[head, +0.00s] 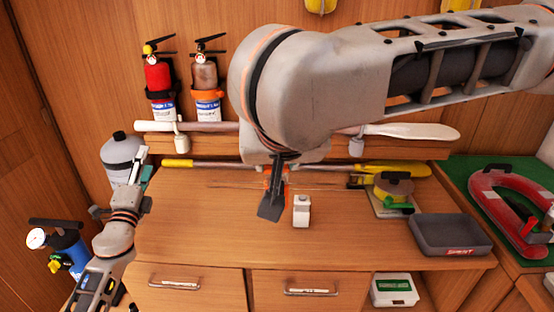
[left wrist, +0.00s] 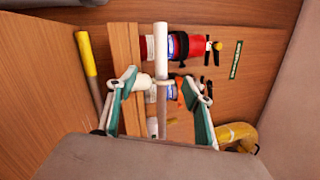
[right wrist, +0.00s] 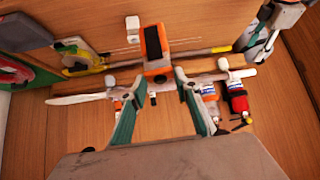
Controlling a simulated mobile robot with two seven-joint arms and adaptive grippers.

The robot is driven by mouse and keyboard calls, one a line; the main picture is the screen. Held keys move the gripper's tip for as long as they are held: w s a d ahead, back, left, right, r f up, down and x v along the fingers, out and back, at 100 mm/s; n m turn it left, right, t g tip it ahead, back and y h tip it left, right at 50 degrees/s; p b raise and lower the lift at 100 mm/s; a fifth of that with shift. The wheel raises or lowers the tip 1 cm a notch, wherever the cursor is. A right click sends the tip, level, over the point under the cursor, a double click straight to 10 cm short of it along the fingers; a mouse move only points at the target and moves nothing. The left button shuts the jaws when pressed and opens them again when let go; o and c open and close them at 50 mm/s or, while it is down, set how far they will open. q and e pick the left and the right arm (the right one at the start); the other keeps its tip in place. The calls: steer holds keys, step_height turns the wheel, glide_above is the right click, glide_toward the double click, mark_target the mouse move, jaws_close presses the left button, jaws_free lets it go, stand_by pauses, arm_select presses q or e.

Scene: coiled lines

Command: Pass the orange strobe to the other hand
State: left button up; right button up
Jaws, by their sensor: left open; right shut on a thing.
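The orange strobe (right wrist: 180,48), orange with a black panel, is between the fingertips of my right gripper (right wrist: 160,78) in the right wrist view. That gripper is shut on it. In the head view my right gripper (head: 277,178) hangs over the bench, and only small orange parts of the strobe show around it. My left gripper (head: 138,165) is open and empty at the left end of the bench, apart from the strobe. Its spread green-padded fingers show in the left wrist view (left wrist: 162,90), with no strobe between them.
A small white object (head: 302,212) stands on the bench (head: 200,235) beside my right gripper. A grey tray (head: 450,250) and a yellow-green reel (head: 392,187) are to the right. A grey bottle (head: 120,150) stands behind my left gripper. Two extinguishers (head: 158,78) hang on the back wall.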

arm_select(q)
steer(key=s+a+f+n+g+y, duration=0.1)
steer(key=s+a+f+n+y, duration=0.25)
steer(key=a, duration=0.35)
steer(key=s+a+f+n+g+y, duration=0.2)
steer(key=s+a+f+n, duration=0.2)
steer(key=a+f, duration=0.15)
steer(key=s+a+f+n+g+y, duration=0.2)
steer(key=s+a+f+n+g, duration=0.35)
steer(key=s+f, duration=0.8)
steer(key=s+d+f+n+h, duration=0.1)
steer(key=s+d+f+h, duration=0.25)
steer(key=d+f, duration=0.4)
steer(key=s+d+f+h, duration=0.3)
steer(key=s+d+f, duration=0.15)
steer(key=d, duration=0.55)
steer(key=s+d+f+g+h, duration=0.1)
steer(key=s+d, duration=0.3)
steer(key=d, duration=0.5)
steer(key=s+d+f+n+g+h, duration=0.1)
steer(key=s+d+h, duration=0.3)
steer(key=d, duration=0.5)
steer(key=shift+s+d, duration=0.3)
steer(key=shift+s, duration=0.25)
